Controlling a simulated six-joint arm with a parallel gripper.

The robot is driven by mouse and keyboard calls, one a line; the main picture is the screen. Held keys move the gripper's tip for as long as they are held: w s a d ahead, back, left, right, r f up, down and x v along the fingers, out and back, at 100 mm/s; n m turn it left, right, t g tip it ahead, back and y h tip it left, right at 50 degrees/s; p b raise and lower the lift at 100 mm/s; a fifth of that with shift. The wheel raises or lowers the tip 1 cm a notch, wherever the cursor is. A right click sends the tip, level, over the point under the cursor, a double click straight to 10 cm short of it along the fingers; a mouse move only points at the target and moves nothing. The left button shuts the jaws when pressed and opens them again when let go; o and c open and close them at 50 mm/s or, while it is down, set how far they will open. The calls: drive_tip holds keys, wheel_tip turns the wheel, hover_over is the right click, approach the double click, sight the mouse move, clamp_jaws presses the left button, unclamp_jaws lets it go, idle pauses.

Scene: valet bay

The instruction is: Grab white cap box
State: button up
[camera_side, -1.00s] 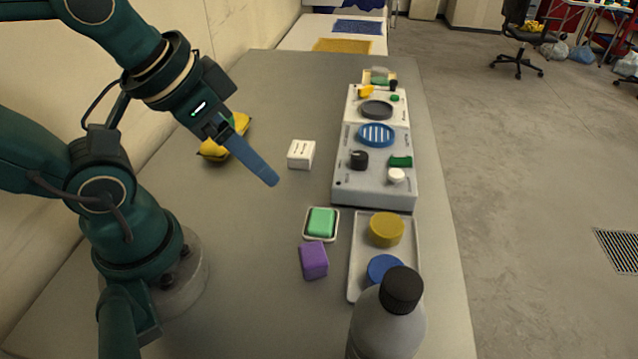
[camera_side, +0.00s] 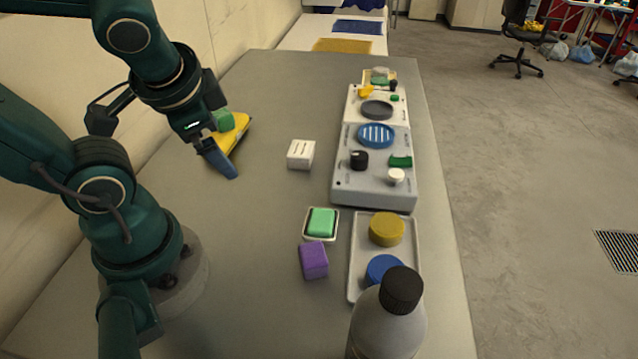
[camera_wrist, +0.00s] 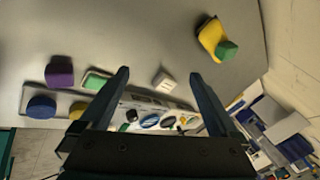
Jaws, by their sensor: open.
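The white box (camera_side: 300,154), with small dark marks on it, sits on the grey table left of the grey control panel. It also shows in the wrist view (camera_wrist: 165,83), between the two fingers in the picture. My gripper (camera_side: 228,172) is above the table to the left of the white box, apart from it, with its blue fingers pointing down. The side view shows only one finger clearly.
A yellow cloth-like item (camera_side: 242,128) with a green block (camera_side: 224,120) lies just behind my gripper. A green sponge in a dish (camera_side: 321,222), a purple block (camera_side: 313,260), a tray (camera_side: 413,262) and a bottle (camera_side: 385,325) stand nearer. Table around the white box is clear.

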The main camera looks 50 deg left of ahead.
drive_tip(key=w+a+m+g+y, duration=0.2)
drive_tip(key=a+m+y, duration=0.3)
drive_tip(key=a, duration=0.3)
drive_tip(key=m+t+y, duration=0.1)
drive_tip(key=m+t, duration=0.7)
drive_tip(key=m, duration=1)
hover_over(301, 149)
drive_tip(key=s+d, duration=0.1)
drive_tip(key=s, duration=0.1)
wheel_tip(301, 149, down, 8)
drive_tip(key=shift+s+d+r, duration=0.1)
drive_tip(key=shift+d, duration=0.05)
drive_tip(key=f, duration=0.1)
drive_tip(key=d+f+m, duration=0.1)
drive_tip(key=f, duration=0.1)
drive_tip(key=shift+s+f+m+h, duration=0.1)
drive_tip(key=shift+s+m+h, duration=0.1)
drive_tip(key=shift+m+h, duration=0.15)
drive_tip(key=shift+s+d+f, duration=0.1)
drive_tip(key=shift+s+f, duration=0.05)
drive_tip(key=shift+f, duration=0.35)
drive_tip(key=shift+x, duration=2.45)
